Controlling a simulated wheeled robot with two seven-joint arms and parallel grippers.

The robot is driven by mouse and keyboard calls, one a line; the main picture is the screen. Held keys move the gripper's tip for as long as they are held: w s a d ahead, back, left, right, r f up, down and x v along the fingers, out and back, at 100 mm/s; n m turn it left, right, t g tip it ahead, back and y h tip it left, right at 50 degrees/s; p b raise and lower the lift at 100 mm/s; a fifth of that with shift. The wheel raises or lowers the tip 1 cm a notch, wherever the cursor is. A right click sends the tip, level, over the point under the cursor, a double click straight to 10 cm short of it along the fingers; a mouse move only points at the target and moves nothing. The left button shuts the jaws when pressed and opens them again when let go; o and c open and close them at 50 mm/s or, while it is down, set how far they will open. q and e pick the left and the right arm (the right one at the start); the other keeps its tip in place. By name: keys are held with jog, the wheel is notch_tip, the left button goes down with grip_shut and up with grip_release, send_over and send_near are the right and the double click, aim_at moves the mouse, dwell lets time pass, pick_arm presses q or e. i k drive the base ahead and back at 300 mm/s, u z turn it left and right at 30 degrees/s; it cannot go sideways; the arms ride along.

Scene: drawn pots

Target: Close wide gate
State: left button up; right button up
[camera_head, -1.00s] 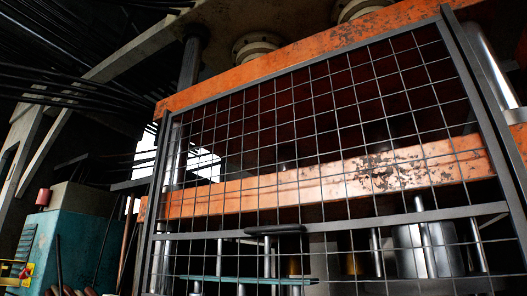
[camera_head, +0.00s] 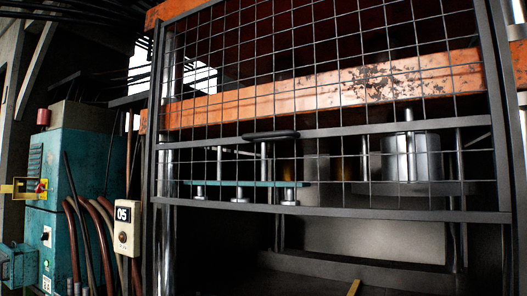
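The wide gate is a dark metal frame with wire mesh (camera_head: 300,90) across the front of an orange press. Its bottom bar (camera_head: 340,212) hangs above a dark open gap. A black handle (camera_head: 270,136) sits on the gate's middle crossbar. Neither of my grippers shows in the head view.
Behind the mesh are a worn orange beam (camera_head: 380,80), a metal cylinder (camera_head: 412,160) and a teal plate (camera_head: 245,184). At the left stand a teal cabinet (camera_head: 80,160), brown hoses (camera_head: 75,235) and a control box marked 05 (camera_head: 127,228). A yellow piece (camera_head: 354,287) shows at the bottom edge.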

aim_at(495, 117)
jog(key=z, duration=0.4)
jog(key=k, duration=0.25)
jog(key=u, duration=1.3)
jog(key=i, duration=0.55)
jog(key=z, duration=0.8)
